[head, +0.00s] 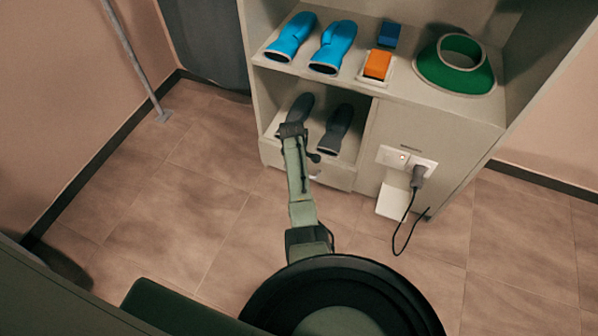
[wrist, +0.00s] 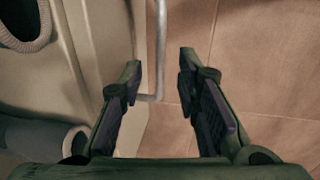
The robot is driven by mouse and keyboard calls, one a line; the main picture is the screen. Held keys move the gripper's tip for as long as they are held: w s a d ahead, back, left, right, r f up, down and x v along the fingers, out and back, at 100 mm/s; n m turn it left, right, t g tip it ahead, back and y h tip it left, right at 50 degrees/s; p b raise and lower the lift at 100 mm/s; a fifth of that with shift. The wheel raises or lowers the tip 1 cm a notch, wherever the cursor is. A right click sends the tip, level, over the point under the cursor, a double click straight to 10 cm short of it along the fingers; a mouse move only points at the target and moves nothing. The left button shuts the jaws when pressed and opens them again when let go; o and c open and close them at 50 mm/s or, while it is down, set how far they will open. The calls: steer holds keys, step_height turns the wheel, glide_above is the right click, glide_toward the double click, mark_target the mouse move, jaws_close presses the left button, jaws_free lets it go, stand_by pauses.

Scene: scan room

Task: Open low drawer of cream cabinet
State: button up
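The cream cabinet (head: 440,125) stands ahead in the head view. Its low drawer (head: 342,176) lies under the bottom shelf and looks closed, partly hidden behind my arm. A pale bit of the drawer's handle (head: 316,177) shows beside my arm. In the wrist view, the grey metal bar handle (wrist: 160,45) stands off the cream front and bends back towards it at its lower end. My gripper (wrist: 160,75) is open, one finger on each side of the bar. I see no clear contact; the gap to the left finger looks small.
Dark boot-like items (head: 335,130) lie on the shelf above the drawer. Blue ones (head: 333,46), an orange block (head: 377,64) and a green collar-like piece (head: 455,75) lie higher. A plug with a hanging cable (head: 402,228) is right of the drawer. The tiled floor (head: 190,210) is clear.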

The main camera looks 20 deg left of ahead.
steer(key=shift+w+f+b, duration=0.15)
steer(key=shift+f, duration=0.6)
steer(key=shift+w+f+b, duration=0.15)
steer(key=shift+f, duration=0.6)
jaws_close()
